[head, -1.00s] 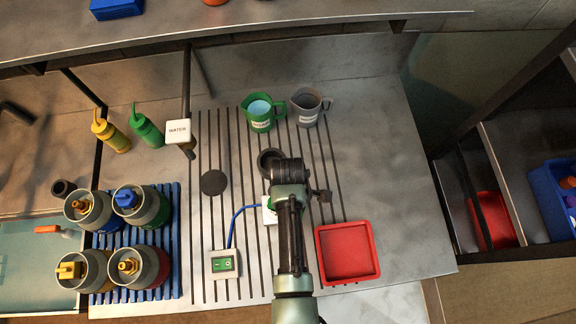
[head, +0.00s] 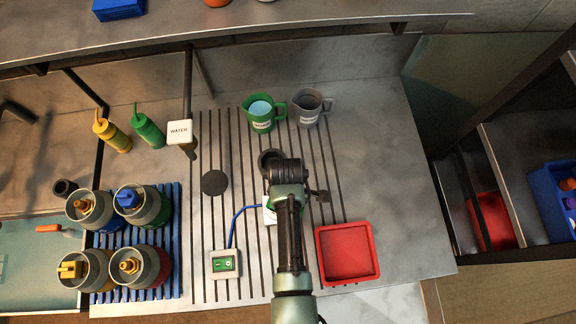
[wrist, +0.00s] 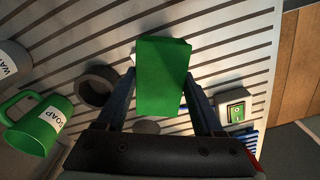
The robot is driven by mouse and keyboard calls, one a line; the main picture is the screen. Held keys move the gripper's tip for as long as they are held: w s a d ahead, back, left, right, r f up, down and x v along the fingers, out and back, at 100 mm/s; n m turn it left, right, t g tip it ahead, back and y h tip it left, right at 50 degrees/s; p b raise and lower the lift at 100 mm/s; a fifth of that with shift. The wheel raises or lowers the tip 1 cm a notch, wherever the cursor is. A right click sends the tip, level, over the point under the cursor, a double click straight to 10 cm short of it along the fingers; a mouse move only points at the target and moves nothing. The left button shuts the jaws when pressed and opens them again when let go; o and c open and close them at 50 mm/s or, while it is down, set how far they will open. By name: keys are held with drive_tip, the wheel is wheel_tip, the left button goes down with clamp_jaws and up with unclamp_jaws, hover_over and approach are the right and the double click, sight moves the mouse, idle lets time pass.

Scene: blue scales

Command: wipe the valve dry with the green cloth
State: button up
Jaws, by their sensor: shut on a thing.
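My gripper (wrist: 160,88) is shut on a green block-shaped thing, which looks like the green cloth (wrist: 163,70), held between the fingers in the wrist view. In the head view my gripper (head: 287,180) is over the slatted worktop and hides most of the cloth. No single valve is marked out. Several grey canisters stand on a blue slatted rack at the left, topped by a blue valve (head: 128,198) and yellow-orange valves, one at front left (head: 70,270). My gripper is well to their right.
A white pad (head: 269,212) under my arm joins by blue cable to a switch box (head: 224,264). A red tray (head: 347,254) is at right.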

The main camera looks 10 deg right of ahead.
drive_tip(key=shift+s+d+f, duration=0.1)
drive_tip(key=shift+s+d, duration=0.35)
drive_tip(key=shift+d, duration=0.3)
drive_tip(key=shift+a, duration=0.15)
drive_tip(key=shift+w+a, duration=0.35)
drive_tip(key=shift+a, duration=0.3)
drive_tip(key=shift+p, duration=0.3)
wheel_tip(320, 180, up, 2)
drive_tip(key=shift+w+p, duration=0.15)
drive_tip(key=shift+p, duration=0.35)
drive_tip(key=shift+r, duration=1.65)
